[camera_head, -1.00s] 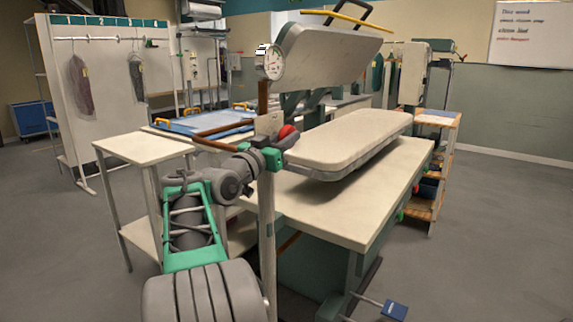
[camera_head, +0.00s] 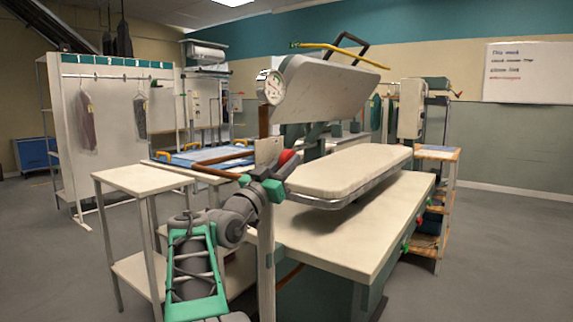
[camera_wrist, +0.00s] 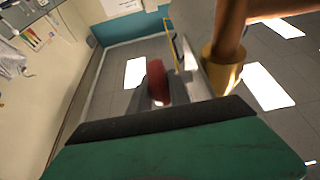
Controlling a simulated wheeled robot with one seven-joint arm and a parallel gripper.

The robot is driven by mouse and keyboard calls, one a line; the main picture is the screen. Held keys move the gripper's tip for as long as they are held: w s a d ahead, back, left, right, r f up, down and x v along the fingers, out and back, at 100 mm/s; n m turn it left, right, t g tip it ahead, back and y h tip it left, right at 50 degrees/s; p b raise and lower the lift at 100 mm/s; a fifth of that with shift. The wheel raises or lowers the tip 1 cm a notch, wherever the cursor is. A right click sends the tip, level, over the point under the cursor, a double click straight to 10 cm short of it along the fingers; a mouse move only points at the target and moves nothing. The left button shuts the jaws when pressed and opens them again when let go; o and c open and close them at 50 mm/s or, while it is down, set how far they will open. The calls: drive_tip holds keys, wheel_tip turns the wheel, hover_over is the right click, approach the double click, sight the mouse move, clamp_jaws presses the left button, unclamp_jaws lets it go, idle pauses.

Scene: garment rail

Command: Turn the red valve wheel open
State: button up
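The red valve wheel (camera_head: 286,157) shows as a small red shape beside the copper pipe and a pale plate at the near end of the press. In the wrist view the red wheel (camera_wrist: 156,80) is seen nearly edge-on, in the middle. My gripper (camera_head: 275,176) is right at the wheel, just in front of and below it in the head view. In the wrist view the grey fingers of my gripper (camera_wrist: 158,97) stand on either side of the wheel's near part. I cannot tell whether they touch it. My green gripper body hides the lower part of that view.
A brass fitting on a copper pipe (camera_wrist: 222,72) stands close to my right finger. A dial gauge (camera_head: 270,87) tops the pipe. The press's padded board (camera_head: 350,172) and table (camera_head: 350,222) lie behind and right. A small white table (camera_head: 140,179) is at left. Floor is free at right.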

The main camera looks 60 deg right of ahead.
drive_tip(key=o, duration=0.4)
drive_tip(key=v, duration=0.8)
